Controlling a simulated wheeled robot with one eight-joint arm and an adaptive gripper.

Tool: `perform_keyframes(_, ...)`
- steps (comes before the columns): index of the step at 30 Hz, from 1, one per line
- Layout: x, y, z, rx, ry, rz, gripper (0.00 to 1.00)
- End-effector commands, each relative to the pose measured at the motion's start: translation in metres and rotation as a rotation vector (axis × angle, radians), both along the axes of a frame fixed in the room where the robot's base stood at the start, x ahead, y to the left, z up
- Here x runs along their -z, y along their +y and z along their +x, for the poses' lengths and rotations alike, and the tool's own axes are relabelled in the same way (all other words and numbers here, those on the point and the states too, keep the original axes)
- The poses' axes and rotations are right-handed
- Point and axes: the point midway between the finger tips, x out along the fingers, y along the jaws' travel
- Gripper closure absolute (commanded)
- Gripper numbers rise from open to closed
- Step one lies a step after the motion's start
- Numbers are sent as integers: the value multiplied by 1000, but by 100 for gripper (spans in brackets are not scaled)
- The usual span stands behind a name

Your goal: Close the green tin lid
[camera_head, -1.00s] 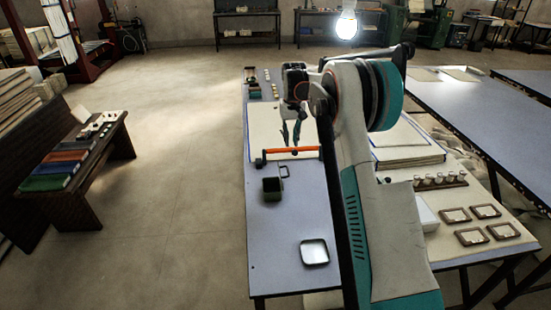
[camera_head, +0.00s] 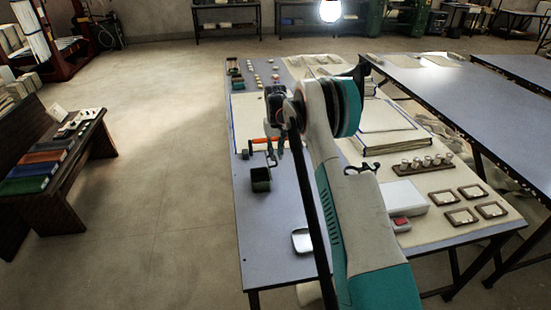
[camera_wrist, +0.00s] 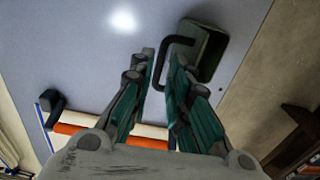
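A small dark green tin (camera_head: 261,181) stands on the grey-blue table, left of my arm in the head view. A thin dark loop handle (camera_head: 271,159) rises at its far side. In the wrist view, the tin (camera_wrist: 213,52) is at the upper right, and the handle (camera_wrist: 178,40) reaches left from it, one bar running down in line with the gap between my fingertips. My gripper (camera_wrist: 161,68) is open, with a narrow gap; I cannot tell whether either finger touches the handle. In the head view, my gripper (camera_head: 274,148) is just above and beyond the tin. The lid's angle is unclear.
An orange roller (camera_head: 262,145) with dark ends lies just beyond the tin, close under my gripper. A shallow tray (camera_head: 302,241) sits nearer, partly behind my arm. A large pale board (camera_head: 243,110) lies farther back. The tabletop left of my arm is mostly clear.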

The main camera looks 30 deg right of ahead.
Motion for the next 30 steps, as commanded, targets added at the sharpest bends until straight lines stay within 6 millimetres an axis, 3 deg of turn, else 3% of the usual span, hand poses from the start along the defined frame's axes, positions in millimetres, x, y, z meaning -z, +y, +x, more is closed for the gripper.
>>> perform_keyframes(6, 17, 0, 0, 0, 0, 0, 83)
perform_keyframes(15, 18, 0, 0, 0, 0, 0, 83)
perform_keyframes(18, 17, 0, 0, 0, 0, 0, 100)
perform_keyframes(30, 17, 4, 1, 0, 8, -28, 100)
